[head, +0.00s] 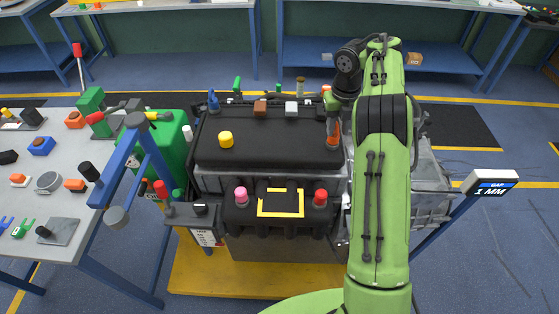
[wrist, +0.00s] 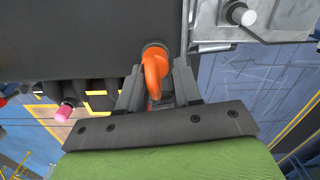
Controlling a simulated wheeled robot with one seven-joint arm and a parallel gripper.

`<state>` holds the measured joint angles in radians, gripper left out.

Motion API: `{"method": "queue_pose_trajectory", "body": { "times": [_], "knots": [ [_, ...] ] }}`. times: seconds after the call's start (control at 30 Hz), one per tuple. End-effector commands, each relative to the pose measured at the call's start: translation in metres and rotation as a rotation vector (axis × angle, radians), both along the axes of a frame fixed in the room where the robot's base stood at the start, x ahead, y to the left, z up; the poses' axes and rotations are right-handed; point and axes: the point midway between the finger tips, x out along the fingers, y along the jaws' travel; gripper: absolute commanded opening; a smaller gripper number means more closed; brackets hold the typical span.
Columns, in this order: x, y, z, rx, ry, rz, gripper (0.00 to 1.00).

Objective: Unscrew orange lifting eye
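The orange lifting eye (wrist: 154,72) stands on the right edge of the black cover in the wrist view. It also shows in the head view (head: 333,134), at the cover's right side beside my arm. My gripper (wrist: 158,80) is at the eye, with one dark finger on each side of it. Whether the fingers touch the eye or leave a gap is hard to tell. The eye's base sits against the black cover (head: 262,150). In the head view my arm hides part of the area right of the eye, and the fingertips are small there.
Yellow (head: 226,139), pink (head: 241,196) and red (head: 320,197) caps stand on the machine. A sign post (head: 489,181) reading "GAP 1 MM" stands at right. A grey table (head: 60,240) with several loose parts and a blue frame (head: 150,150) stand at left.

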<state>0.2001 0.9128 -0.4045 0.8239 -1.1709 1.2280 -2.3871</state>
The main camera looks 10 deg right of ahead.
Motion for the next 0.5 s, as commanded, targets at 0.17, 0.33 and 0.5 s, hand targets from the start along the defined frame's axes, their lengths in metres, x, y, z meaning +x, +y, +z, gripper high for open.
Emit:
{"method": "queue_pose_trajectory", "body": {
  "times": [0.17,0.33,0.5],
  "knots": [
    [-0.003,0.006,-0.01,0.013,0.023,0.012,0.46],
    [-0.002,0.006,-0.003,0.015,0.022,0.014,0.46],
    [-0.002,0.004,0.041,0.014,0.012,0.01,0.46]
  ]
}}
